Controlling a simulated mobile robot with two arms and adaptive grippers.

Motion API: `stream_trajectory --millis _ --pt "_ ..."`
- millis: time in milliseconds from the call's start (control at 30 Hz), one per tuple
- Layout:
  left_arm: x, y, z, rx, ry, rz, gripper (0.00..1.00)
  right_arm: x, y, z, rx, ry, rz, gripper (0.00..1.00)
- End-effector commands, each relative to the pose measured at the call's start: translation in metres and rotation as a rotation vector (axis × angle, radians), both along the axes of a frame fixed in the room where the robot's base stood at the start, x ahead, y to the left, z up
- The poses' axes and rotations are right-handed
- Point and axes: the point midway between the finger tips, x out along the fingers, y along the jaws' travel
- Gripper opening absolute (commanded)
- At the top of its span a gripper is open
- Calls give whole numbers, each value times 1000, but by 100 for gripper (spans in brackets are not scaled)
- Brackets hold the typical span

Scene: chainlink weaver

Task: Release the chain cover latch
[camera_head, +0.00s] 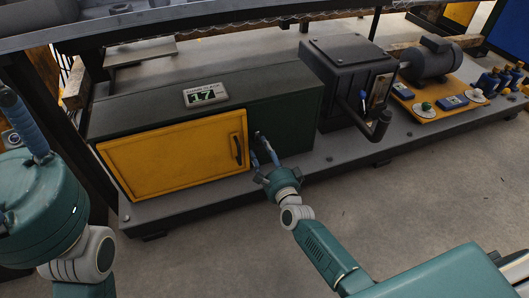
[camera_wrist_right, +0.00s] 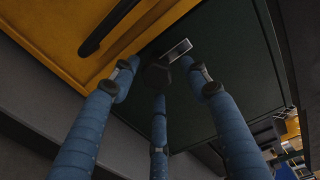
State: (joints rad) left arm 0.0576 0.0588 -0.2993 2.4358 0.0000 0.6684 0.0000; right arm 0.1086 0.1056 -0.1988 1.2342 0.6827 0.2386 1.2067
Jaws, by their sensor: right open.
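The chain cover is a yellow panel (camera_head: 175,155) with a dark vertical handle (camera_head: 238,150) on the front of a long dark green housing (camera_head: 292,110). It appears closed. In the right wrist view a small pale metal plate (camera_wrist_right: 178,50), possibly the latch, sits on the green face beside the yellow panel (camera_wrist_right: 60,25). My right gripper (camera_head: 265,148) is open just right of the handle, its blue fingers spread around the area below the plate; contact cannot be told. My left gripper (camera_head: 28,125) shows only partly at the left edge.
A dark shelf (camera_head: 180,22) overhangs the back. The floor in front is clear.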

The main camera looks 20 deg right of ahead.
Motion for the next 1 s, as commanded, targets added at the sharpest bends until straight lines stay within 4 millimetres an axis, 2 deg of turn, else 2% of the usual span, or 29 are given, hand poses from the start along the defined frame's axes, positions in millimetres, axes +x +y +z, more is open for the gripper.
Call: stream_trajectory --millis 167,500,633,800,1000 --pt "-1 0 0 3 -2 0 40 -13 1 -1 1 2 1 46" --pt "-1 0 0 2 -1 0 40 -82 -4 2 0 3 -1 46" --pt "-1 0 0 2 -1 -1 40 -104 -5 4 0 1 -3 46" --pt "-1 0 0 2 -1 -1 40 -118 -6 5 0 1 -3 46" --pt "-1 0 0 2 -1 -1 40 -120 -6 5 0 1 -3 46"
